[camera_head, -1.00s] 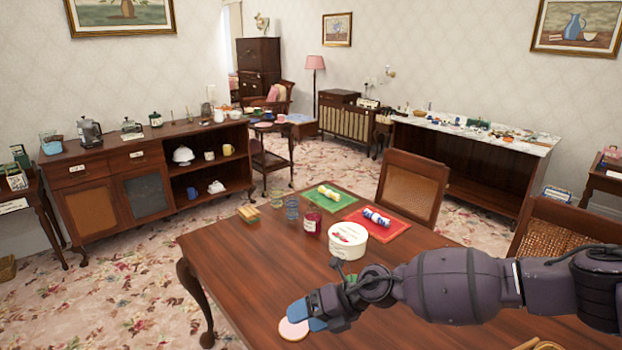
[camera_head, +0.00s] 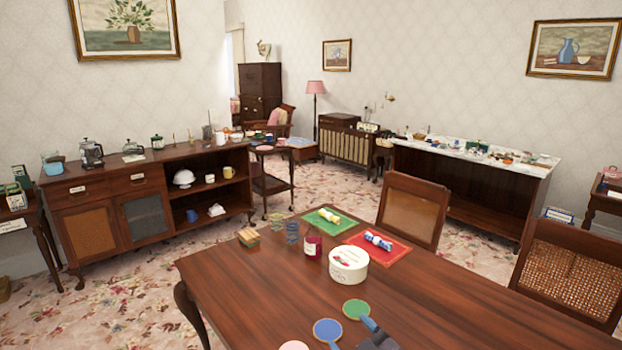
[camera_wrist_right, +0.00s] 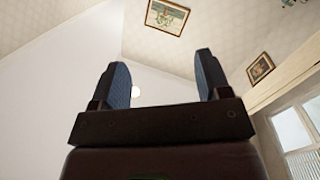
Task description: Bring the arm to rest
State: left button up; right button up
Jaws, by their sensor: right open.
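My right gripper (camera_head: 368,334) shows only in part at the bottom edge of the head view, over the near part of the wooden table (camera_head: 240,290). In the right wrist view its two blue-padded fingers (camera_wrist_right: 163,80) stand wide apart with nothing between them. That view looks up at pale walls and ceiling. The rest of my right arm is out of the head view. My left gripper is not in view.
A round white box (camera_head: 348,267), a red jar (camera_head: 312,246) and two mats stand farther back. Chairs (camera_head: 412,212) line the table's far right side.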

jog(key=s+d+f+m+g+h, duration=0.2)
jog(key=s+d+f+m+h, duration=0.5)
jog(key=s+d+f, duration=0.8)
jog(key=d+m, duration=0.2)
jog(key=d, duration=0.1)
jog(key=shift+s+d+f+h, duration=0.2)
jog(key=shift+f+h, duration=0.1)
jog(key=shift+h, duration=0.1)
jog(key=shift+m+g+h, duration=0.3)
jog(key=shift+m+g, duration=0.1)
jog(key=shift+g, duration=0.5)
jog(key=s+f, duration=0.1)
jog(key=s, duration=0.1)
jog(key=s+f, duration=0.2)
jog(key=s, duration=0.1)
jog(key=s+d+f, duration=0.1)
jog(key=s, duration=0.1)
jog(key=shift+s+d+f+b, duration=0.1)
jog(key=shift+s+f+b, duration=0.1)
jog(key=shift+f+b, duration=0.15)
jog(key=shift+c, duration=0.3)
